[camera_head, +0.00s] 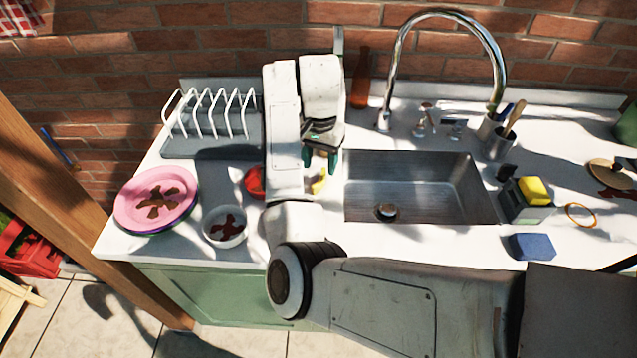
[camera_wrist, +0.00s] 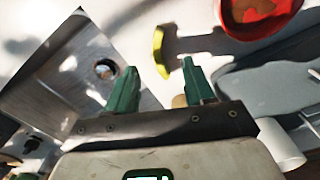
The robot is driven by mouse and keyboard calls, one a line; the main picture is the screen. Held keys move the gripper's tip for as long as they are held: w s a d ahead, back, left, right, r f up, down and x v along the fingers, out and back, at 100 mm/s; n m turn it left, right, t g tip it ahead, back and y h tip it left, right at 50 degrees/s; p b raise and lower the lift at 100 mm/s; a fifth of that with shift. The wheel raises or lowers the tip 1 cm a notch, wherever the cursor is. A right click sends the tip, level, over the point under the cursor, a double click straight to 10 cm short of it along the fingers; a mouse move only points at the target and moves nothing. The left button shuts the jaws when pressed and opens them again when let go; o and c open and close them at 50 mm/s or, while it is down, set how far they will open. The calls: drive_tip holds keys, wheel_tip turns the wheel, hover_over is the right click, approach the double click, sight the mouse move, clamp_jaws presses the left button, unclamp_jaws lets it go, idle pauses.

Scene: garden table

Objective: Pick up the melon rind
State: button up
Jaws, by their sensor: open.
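The melon rind (camera_head: 319,182) appears as a small yellow curved piece on the white counter, between the red bowl and the sink. In the wrist view the yellow rind (camera_wrist: 159,48) lies ahead of my fingertips, roughly in line with the gap between them. My gripper (camera_head: 322,160) has two green fingers and hangs over the counter near the sink's left edge. In the wrist view my gripper (camera_wrist: 159,68) is open, with nothing between its fingers. Part of the rind is close to my arm in the head view.
A red bowl (camera_head: 255,182) stands left of the rind, partly behind my arm. The steel sink (camera_head: 470,200) is to the right. A dish rack (camera_head: 210,112), pink plate (camera_head: 180,207) and white bowl (camera_head: 226,242) stand left. A brown bottle (camera_head: 360,82) and faucet (camera_head: 388,70) stand behind.

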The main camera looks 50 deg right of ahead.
sight(319, 179)
drive_tip(key=shift+f+p, duration=0.45)
drive_tip(key=shift+f, duration=2.15)
clamp_jaws()
